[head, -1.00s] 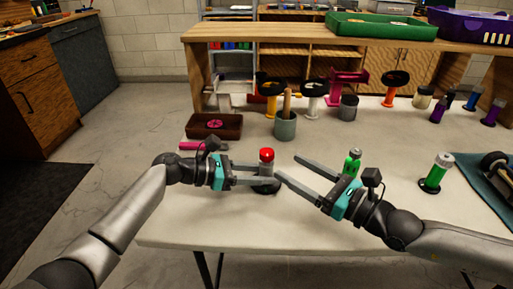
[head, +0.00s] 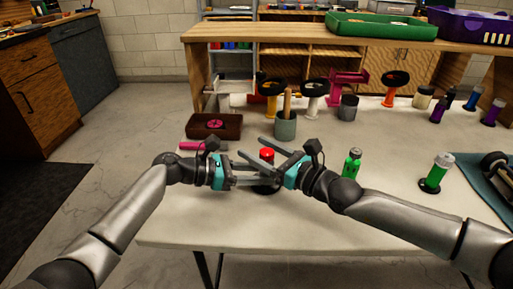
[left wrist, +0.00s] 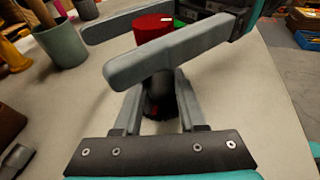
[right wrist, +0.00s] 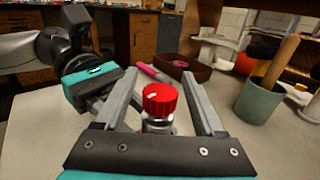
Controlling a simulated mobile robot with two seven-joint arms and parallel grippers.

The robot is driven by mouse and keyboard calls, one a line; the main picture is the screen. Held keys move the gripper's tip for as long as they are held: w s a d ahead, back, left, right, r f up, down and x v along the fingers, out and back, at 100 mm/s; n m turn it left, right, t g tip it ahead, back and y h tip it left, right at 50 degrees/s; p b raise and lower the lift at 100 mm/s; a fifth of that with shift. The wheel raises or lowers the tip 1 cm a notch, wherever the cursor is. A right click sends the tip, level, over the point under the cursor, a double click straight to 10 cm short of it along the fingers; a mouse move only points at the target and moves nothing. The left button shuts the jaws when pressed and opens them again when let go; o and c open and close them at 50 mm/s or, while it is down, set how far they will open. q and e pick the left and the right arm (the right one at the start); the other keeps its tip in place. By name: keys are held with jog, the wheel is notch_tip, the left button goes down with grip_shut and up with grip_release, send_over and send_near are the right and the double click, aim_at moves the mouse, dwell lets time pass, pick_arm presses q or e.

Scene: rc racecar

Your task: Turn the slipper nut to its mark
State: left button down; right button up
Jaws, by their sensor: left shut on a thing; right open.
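The slipper nut is a red ribbed knob with a white line on top; it shows in the head view (head: 267,154) and the right wrist view (right wrist: 160,98). It sits on a grey cylindrical stand with a dark base (left wrist: 160,100). My left gripper (head: 262,183) is shut on this stand, low down. A red mark shows on the dark base in the left wrist view. My right gripper (right wrist: 160,95) is open, its fingers on either side of the red knob, apart from it as far as I can tell. In the left wrist view the right fingers cross in front of the knob.
A grey-green cup with a wooden handle (head: 285,125) stands behind the grippers. A brown tray (head: 215,126) and a pink tool (head: 190,146) lie at the left. Green bottles (head: 352,163) stand at the right. The front of the white table is clear.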

jog(key=shift+w+a, duration=0.2)
jog(key=shift+a, duration=0.1)
grip_shut()
dwell(0.5)
